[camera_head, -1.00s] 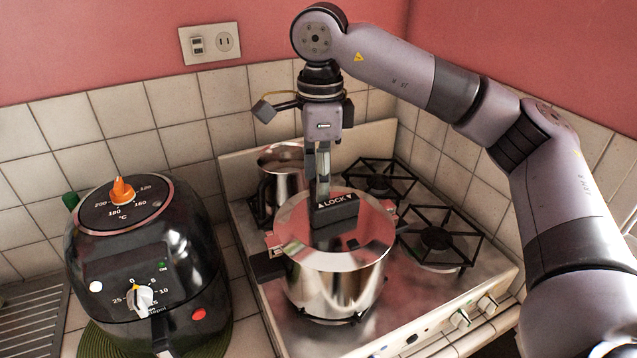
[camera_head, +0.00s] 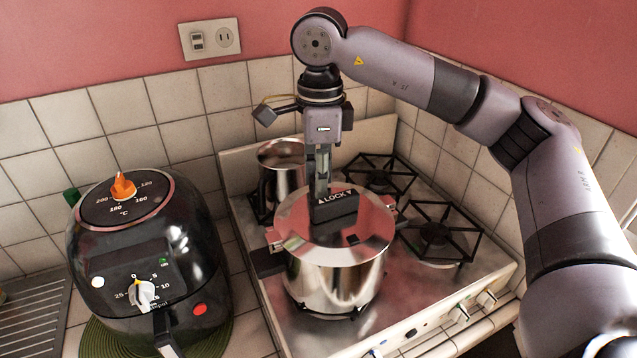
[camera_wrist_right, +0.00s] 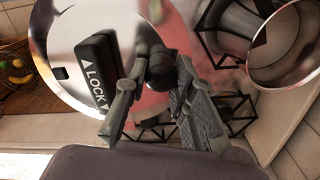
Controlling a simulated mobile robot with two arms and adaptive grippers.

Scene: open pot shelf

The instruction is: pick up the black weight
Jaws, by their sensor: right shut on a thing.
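The black weight (camera_wrist_right: 160,72) shows in the right wrist view as a small dark round knob on the lid, beside the black "LOCK" handle. My right gripper (camera_wrist_right: 158,98) has its two fingers on either side of it and is shut on it. In the head view my right gripper (camera_head: 321,190) points straight down behind the "LOCK" handle (camera_head: 334,203), which hides the fingertips and the weight. The steel pot (camera_head: 335,285) stands on the front left burner with its shiny lid (camera_head: 365,245) on top. My left gripper is not in view.
A steel jug (camera_head: 281,165) stands close behind the pot on the stove (camera_head: 415,300). The burners to the right are empty. A black air fryer (camera_head: 150,255) stands on a green mat at left. Tiled walls close off the back and right.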

